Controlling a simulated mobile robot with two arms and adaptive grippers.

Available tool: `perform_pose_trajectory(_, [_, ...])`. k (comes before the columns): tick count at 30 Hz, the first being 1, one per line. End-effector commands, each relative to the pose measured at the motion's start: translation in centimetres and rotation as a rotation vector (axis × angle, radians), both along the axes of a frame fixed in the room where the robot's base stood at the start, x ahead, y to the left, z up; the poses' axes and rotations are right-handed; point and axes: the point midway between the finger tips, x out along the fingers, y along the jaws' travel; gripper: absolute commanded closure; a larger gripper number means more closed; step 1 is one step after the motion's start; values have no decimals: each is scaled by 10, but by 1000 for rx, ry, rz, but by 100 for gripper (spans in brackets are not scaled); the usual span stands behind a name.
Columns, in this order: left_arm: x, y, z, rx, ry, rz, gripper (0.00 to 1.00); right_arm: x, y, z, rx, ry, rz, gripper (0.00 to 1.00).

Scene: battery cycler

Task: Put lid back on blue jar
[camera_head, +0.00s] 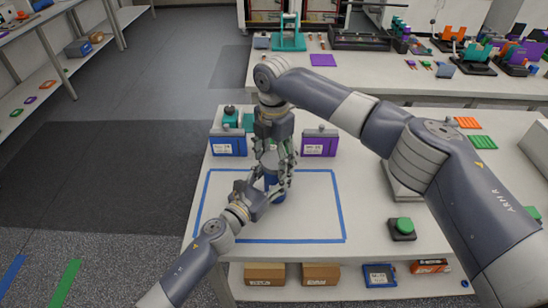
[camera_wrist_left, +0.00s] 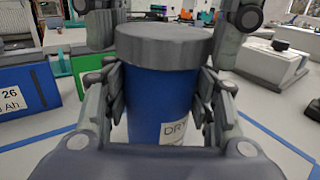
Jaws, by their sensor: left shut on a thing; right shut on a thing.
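The blue jar (camera_wrist_left: 162,105) stands upright inside the blue taped outline on the table. In the head view only parts of the jar (camera_head: 279,197) show between the grippers. My left gripper (camera_head: 268,187) comes in from the side and is shut around the jar body. The grey lid (camera_wrist_left: 165,45) is on top of the jar, level, with no clear gap in the left wrist view. My right gripper (camera_head: 274,163) points down from above and is shut on the lid. Its fingers show on both sides of the lid in the left wrist view. The fingers mostly hide the lid in the head view.
A blue box (camera_head: 228,144) and a purple box (camera_head: 320,144) stand behind the taped outline (camera_head: 345,220). A green button (camera_head: 403,227) is to the right. Teal items (camera_head: 231,117) stand behind the blue box. The mat area left and right of the jar is clear.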

Motion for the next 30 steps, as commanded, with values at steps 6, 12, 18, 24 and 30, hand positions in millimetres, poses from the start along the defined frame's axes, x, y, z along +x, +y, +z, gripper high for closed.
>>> perform_pose_trajectory(6, [0, 0, 0, -1, -1, 0, 92, 0, 0, 0, 0, 0, 0, 63])
perform_pose_trajectory(12, [0, 0, 0, -1, -1, 0, 92, 0, 0, -1, 0, 0, 0, 63])
perform_pose_trajectory(18, [0, 0, 0, -1, -1, 0, 92, 0, 0, -4, 1, 1, 0, 63])
perform_pose_trajectory(24, [0, 0, 0, 0, 0, 0, 92, 0, 0, -7, 0, 0, 0, 63])
perform_pose_trajectory(30, [0, 0, 0, -1, -1, 0, 92, 0, 0, -10, 0, 1, 0, 63])
